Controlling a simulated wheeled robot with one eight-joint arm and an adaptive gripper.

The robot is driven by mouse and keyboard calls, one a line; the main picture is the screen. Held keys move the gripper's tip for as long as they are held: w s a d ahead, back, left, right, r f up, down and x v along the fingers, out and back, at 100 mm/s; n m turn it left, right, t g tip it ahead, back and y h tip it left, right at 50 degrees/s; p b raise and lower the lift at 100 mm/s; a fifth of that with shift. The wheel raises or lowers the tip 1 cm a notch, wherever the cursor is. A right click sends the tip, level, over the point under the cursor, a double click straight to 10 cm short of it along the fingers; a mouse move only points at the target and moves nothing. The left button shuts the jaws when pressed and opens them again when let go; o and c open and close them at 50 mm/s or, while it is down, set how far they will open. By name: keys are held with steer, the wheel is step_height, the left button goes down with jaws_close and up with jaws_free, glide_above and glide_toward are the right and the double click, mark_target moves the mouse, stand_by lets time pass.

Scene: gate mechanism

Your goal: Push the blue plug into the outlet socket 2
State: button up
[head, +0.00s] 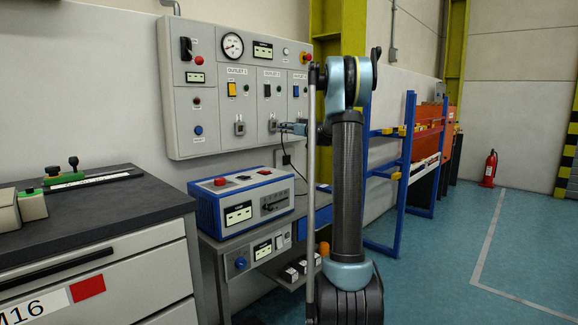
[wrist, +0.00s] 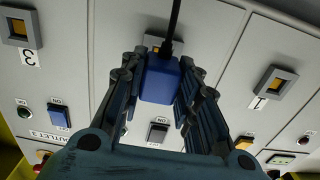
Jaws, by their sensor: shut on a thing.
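The blue plug (wrist: 160,80) is between the two fingers of my gripper (wrist: 158,82) in the wrist view, with a black cable running from it to the top edge. My gripper is shut on it. Outlet socket 2 (wrist: 152,41) is directly beyond the plug and partly hidden by it and the cable; I cannot tell whether the plug touches it or is inside. In the head view, my gripper (head: 290,127) points left at the grey panel (head: 205,75), at the socket 2 column. The plug is hard to make out there.
Socket 1 (wrist: 272,87) and socket 3 (wrist: 19,28) flank the plug in the wrist view. A blue-and-white device (head: 240,208) stands on the bench below the panel. A dark-topped cabinet (head: 100,225) is at left.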

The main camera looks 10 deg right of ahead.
steer(key=shift+w+a, duration=0.15)
steer(key=shift+x, duration=0.9)
steer(key=shift+x, duration=1)
stand_by(1.6)
steer(key=o, duration=1.2)
steer(key=shift+c, duration=0.2)
